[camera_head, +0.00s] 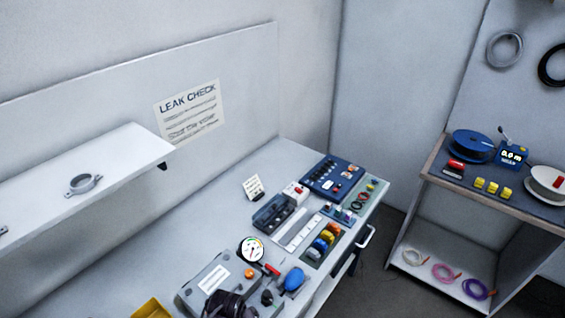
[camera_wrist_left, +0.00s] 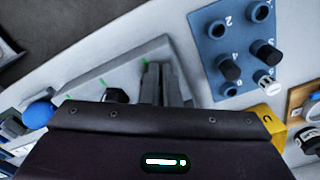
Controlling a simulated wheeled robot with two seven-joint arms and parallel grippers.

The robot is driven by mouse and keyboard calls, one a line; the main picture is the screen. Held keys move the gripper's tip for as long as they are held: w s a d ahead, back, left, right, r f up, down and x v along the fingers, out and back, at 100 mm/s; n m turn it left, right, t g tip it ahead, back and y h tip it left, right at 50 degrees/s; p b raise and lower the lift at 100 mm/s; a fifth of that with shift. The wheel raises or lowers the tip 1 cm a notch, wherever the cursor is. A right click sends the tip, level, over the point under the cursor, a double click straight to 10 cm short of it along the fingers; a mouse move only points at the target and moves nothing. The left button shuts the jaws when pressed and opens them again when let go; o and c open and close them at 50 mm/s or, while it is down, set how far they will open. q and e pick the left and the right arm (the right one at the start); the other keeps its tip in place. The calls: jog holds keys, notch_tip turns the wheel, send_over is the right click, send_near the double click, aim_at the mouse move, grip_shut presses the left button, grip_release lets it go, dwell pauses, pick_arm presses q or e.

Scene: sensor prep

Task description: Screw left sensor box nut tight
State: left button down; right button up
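The sensor box is a grey box (camera_head: 190,290) with a white label, near the front of the bench in the head view. My dark left gripper (camera_head: 228,305) is over its front side, at the bottom edge of the picture. In the left wrist view the two grey fingers (camera_wrist_left: 163,80) are close together over a grey surface with green marks (camera_wrist_left: 125,72). Whether a nut is between them is hidden. A black knob-like part (camera_wrist_left: 115,95) shows left of the fingers, partly behind the gripper body. My right gripper is in neither view.
A blue bulb (camera_head: 293,279), a red-handled fitting (camera_head: 269,268) and a gauge (camera_head: 251,249) are close to the box. A yellow tray (camera_head: 152,308) is at its left. A blue numbered plate (camera_wrist_left: 222,48) with black caps is right of the fingers. The bench's back left is clear.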

pick_arm(q)
jog(key=shift+s, duration=0.1)
dwell(0.3)
jog(key=shift+a+r, duration=0.1)
jog(key=shift+r, duration=0.1)
notch_tip(320, 180, up, 6)
jog(key=shift+s+f, duration=0.15)
jog(key=shift+f, duration=0.05)
dwell(0.3)
